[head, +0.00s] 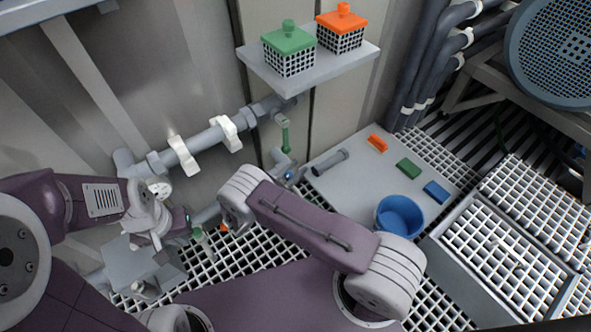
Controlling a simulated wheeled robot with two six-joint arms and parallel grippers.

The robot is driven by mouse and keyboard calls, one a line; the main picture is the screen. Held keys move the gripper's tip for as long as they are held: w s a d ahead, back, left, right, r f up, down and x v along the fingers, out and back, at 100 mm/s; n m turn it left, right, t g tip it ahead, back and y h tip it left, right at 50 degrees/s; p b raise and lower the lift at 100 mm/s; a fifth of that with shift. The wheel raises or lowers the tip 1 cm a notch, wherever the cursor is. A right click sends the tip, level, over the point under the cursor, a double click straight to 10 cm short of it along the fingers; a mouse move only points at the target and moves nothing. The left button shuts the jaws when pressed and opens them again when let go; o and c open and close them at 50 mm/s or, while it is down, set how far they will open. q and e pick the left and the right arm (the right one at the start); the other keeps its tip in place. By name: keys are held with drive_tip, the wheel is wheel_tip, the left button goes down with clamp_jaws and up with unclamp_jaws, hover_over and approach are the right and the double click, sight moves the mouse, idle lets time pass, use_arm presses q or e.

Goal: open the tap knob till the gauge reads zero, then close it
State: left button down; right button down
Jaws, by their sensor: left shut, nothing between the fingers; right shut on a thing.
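A small white gauge (161,189) sits by the pipe at the left; its reading is too small to make out. A green handle (285,135) hangs below the end of the upper pipe. I cannot tell whether this handle is the tap knob. A small orange piece (225,228) shows behind my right wrist.
A shelf (258,68) holds a green-lidded basket (289,53) and an orange-lidded basket (341,28). A grey panel (345,190) carries a blue bucket (399,217) and orange, green and blue blocks. White clamps (184,155) ring the pipe. Grating covers the floor.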

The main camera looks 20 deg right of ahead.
drive_tip(key=c, duration=1.1)
unclamp_jaws()
drive_tip(key=s+d+r+p, duration=0.2)
drive_tip(key=s+r+p, duration=0.1)
drive_tip(key=p, duration=0.1)
drive_tip(key=s+d+r+p, duration=0.3)
drive_tip(key=r, duration=0.1)
drive_tip(key=s+d+r+p, duration=0.2)
drive_tip(key=s+r+p, duration=0.1)
drive_tip(key=r+p, duration=0.1)
drive_tip(key=shift+d+p, duration=0.3)
drive_tip(key=shift+p, duration=0.05)
drive_tip(key=shift+w, duration=0.1)
